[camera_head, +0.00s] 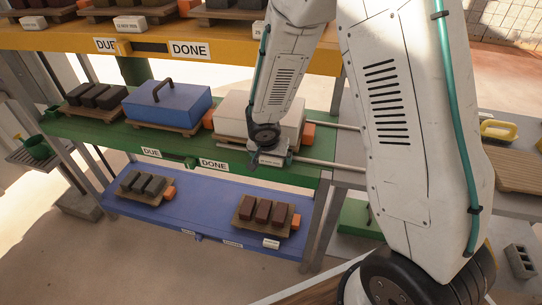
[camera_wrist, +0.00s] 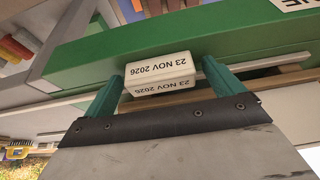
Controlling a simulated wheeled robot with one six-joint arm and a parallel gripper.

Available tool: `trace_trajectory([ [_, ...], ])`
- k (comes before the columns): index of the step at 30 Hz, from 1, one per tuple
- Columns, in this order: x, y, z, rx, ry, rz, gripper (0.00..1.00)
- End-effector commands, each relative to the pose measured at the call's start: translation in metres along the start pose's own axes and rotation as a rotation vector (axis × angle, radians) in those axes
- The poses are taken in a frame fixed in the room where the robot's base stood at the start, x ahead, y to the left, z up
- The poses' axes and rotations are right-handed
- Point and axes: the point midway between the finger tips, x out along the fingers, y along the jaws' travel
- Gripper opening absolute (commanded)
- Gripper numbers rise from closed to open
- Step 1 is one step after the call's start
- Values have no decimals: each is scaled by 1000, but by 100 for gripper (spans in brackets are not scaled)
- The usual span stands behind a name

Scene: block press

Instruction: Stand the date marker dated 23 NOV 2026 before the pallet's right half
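The date marker (camera_wrist: 159,68) is a small white block. In the wrist view its two visible faces read 23 NOV 2026, upside down. In the head view it shows as a pale block (camera_head: 269,160) at the front of the green shelf, in front of the white-covered pallet (camera_head: 232,140) and slightly right of that pallet's middle. My gripper (camera_wrist: 166,82) has its green fingers on either side of the marker. The left finger is close against it or touching; a narrow gap shows at the right finger, so the gripper looks open around it. My arm hides part of the pallet.
A blue cover with a handle (camera_head: 168,104) stands on the neighbouring pallet to the left. DUE and DONE labels (camera_head: 214,165) mark the green shelf edge. The blue shelf (camera_head: 195,212) below holds two brick pallets. The yellow shelf (camera_head: 240,40) is above.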

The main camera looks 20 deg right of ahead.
Motion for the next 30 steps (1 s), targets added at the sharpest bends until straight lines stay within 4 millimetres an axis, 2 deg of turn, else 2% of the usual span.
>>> trace_trajectory([
  [11, -6, 0, -2, 0, 2, -2, 92],
  [14, -20, -1, -2, 1, 4, -3, 92],
  [24, -89, -1, -2, 0, 4, -4, 92],
  [30, -115, 0, -2, 0, 2, -2, 92],
])
